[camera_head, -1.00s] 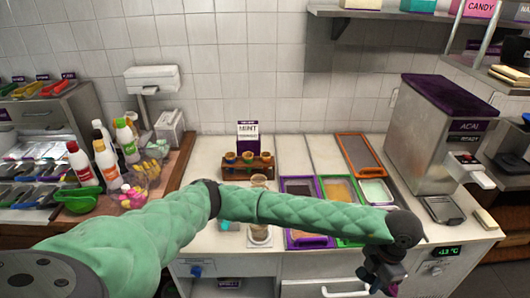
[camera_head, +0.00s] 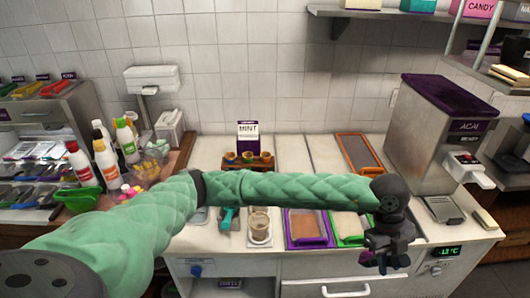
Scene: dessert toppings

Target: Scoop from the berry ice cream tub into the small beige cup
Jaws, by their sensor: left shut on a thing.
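A small beige cup (camera_head: 259,226) stands upright on a white pad at the counter's front, just below my left forearm. Right of it is a purple-rimmed tub (camera_head: 306,228) with reddish-brown contents, and then a green-rimmed tub (camera_head: 349,229); my forearm covers their back parts. I cannot tell for sure which tub is the berry one. My left gripper (camera_head: 384,268) points down in front of the counter's front edge, right of the tubs. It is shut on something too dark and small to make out. A teal-handled tool (camera_head: 228,214) lies left of the cup. My right gripper is out of view.
An orange-rimmed tray (camera_head: 358,153) lies behind my arm. Bottles (camera_head: 104,160) crowd the left counter. A steel acai machine (camera_head: 428,135) stands at right.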

